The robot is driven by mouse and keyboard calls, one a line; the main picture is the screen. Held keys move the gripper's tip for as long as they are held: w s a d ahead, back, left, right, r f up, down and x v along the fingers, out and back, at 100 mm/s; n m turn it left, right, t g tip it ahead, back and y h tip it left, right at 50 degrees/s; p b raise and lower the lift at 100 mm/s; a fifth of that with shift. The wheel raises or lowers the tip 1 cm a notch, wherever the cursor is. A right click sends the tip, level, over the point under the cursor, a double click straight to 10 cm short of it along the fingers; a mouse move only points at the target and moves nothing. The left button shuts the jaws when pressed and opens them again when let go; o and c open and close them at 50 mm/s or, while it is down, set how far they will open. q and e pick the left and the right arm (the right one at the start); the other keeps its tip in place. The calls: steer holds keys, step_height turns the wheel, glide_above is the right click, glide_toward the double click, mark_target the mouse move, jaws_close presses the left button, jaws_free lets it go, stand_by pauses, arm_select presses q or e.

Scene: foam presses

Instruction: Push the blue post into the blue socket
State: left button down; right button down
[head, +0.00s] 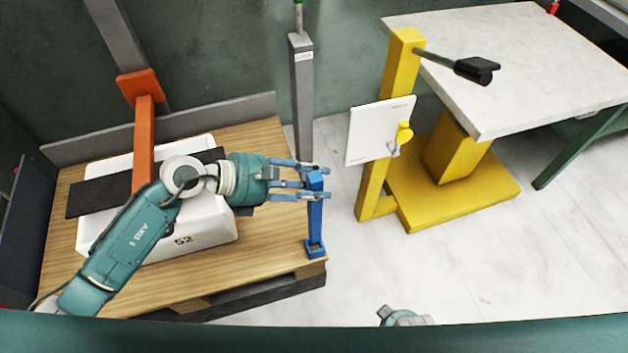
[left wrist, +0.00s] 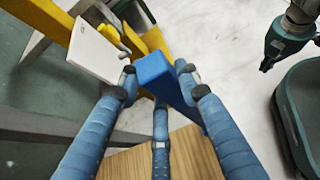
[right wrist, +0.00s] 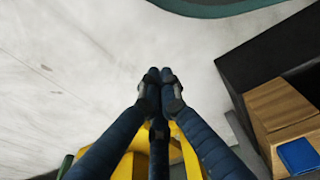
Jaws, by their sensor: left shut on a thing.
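The blue post (head: 315,215) stands roughly upright at the right edge of the wooden pallet in the head view. Its lower end meets the blue socket (head: 315,249); I cannot tell how deep it sits. My left gripper (head: 318,183) is shut on the post near its top, with fingers on both sides. In the left wrist view the post (left wrist: 158,72) lies between the fingers, and its lower part is hidden. My right gripper (right wrist: 159,76) is shut and empty, over the floor. A blue piece (right wrist: 299,156) at the right wrist view's edge may be the socket.
The wooden pallet (head: 275,150) carries a white block (head: 215,232) marked 52, under an orange arm (head: 145,125). A grey post (head: 302,90) rises behind the pallet. A yellow stand (head: 375,185) with a white panel is to the right. Pale floor between is clear.

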steer(key=w+r+b, duration=0.2)
steer(key=w+r, duration=0.1)
steer(key=r, duration=0.6)
steer(key=shift+w+a+t+b, duration=0.2)
steer(key=shift+w+t+b, duration=0.1)
steer(key=shift+w, duration=0.05)
steer(key=shift+r, duration=0.3)
stand_by(1.5)
steer(key=shift+r, duration=0.1)
stand_by(0.3)
